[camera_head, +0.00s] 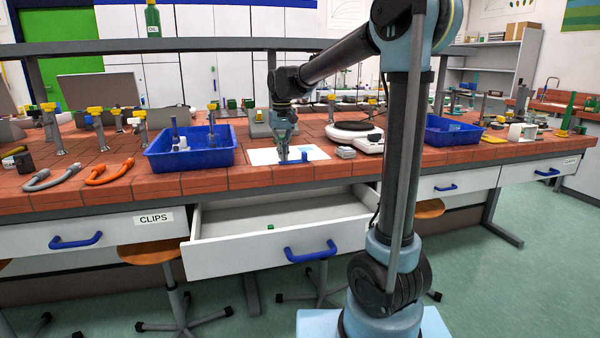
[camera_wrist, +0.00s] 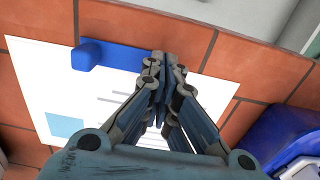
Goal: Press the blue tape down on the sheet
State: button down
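The white sheet (camera_head: 262,157) lies on the tiled bench, near its front edge; it also shows in the wrist view (camera_wrist: 40,85). The blue tape (camera_wrist: 105,57) lies along one edge of the sheet in the wrist view, with a thicker block-like end. In the head view its blue end (camera_head: 305,156) shows just right of my gripper (camera_head: 283,158). My gripper's fingertips (camera_wrist: 163,62) are together, with nothing seen between them. They are over or at the tape's line and hide part of it. I cannot tell whether they touch it.
A blue tray (camera_head: 190,167) with small items stands left of the sheet. A round white-and-black device (camera_head: 352,130) and a grey block (camera_head: 345,152) are at its right. An open drawer (camera_head: 290,240) juts out below, holding a small green piece. Hoses lie farther left.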

jog(key=shift+f, duration=0.65)
dwell(0.3)
jog(key=shift+r, duration=0.15)
jog(key=shift+r, duration=3.35)
jog(key=s+d+f+m+t, duration=0.1)
jog(key=s+d+f, duration=0.6)
jog(key=s+d, duration=0.4)
jog(key=s+d+f+m+t, duration=0.1)
jog(key=s+d+f, duration=0.6)
jog(key=s+d, duration=0.45)
jog(key=s+d+f+m, duration=0.1)
jog(key=s+d+f, duration=0.1)
jog(key=s+f, duration=0.6)
jog(key=shift+d+f, duration=0.3)
jog(key=shift+f, duration=0.55)
